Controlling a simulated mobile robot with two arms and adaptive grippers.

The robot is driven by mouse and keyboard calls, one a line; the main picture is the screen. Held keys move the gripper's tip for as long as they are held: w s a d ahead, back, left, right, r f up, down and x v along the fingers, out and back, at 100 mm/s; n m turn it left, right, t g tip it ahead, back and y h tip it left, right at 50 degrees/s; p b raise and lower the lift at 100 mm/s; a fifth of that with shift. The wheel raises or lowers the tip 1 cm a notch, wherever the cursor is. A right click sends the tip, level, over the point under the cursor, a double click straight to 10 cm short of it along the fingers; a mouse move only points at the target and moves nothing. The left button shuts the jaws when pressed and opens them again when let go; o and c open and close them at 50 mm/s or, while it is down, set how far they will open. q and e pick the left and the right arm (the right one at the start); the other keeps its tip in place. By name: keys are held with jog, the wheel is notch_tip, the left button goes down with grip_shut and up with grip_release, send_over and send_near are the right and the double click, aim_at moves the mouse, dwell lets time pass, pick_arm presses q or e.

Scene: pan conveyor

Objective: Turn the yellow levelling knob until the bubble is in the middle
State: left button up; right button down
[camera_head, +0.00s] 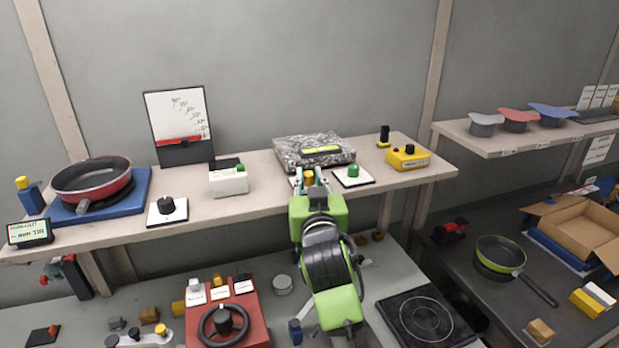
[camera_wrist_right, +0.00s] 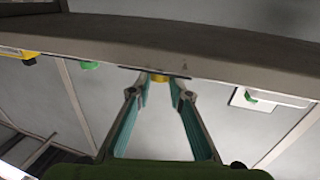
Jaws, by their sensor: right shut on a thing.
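The yellow levelling knob (camera_head: 308,177) sits at the shelf's front, just before the speckled grey block (camera_head: 290,152). A yellow-green level vial (camera_head: 321,150) is on the block's top; its bubble is too small to make out. My right gripper (camera_head: 309,180) reaches up to the shelf edge and is shut on the knob, partly covering it. In the right wrist view the knob (camera_wrist_right: 160,77) shows between the two fingertips (camera_wrist_right: 160,86). My left gripper is not in view.
A green knob on a white plate (camera_head: 367,181) is close to the right of the gripper, with a yellow box (camera_head: 408,163) beyond. A white box (camera_head: 229,182), a black knob (camera_head: 166,205) and a red pan (camera_head: 92,181) stand left. Bare shelf (camera_head: 262,192) lies between.

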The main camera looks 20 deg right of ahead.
jog(key=shift+d+r+n+y+p, duration=0.2)
jog(key=shift+n+y+p, duration=0.3)
jog(key=shift+y+p, duration=0.45)
jog(key=shift+d+n+y+p, duration=0.1)
jog(key=shift+n+y+p, duration=0.5)
jog(key=shift+p, duration=0.1)
jog(key=shift+f+n+y+p, duration=0.2)
jog(key=shift+n+y+p, duration=0.25)
jog(key=shift+y, duration=0.3)
jog(key=c, duration=2)
grip_release()
jog(key=shift+o, duration=0.8)
jog(key=shift+w+f, duration=0.1)
jog(key=shift+w, duration=0.1)
jog(key=shift+s, duration=0.2)
jog(key=s, duration=1.1)
jog(key=shift+s+d, duration=0.3)
jog(key=shift+d, duration=0.15)
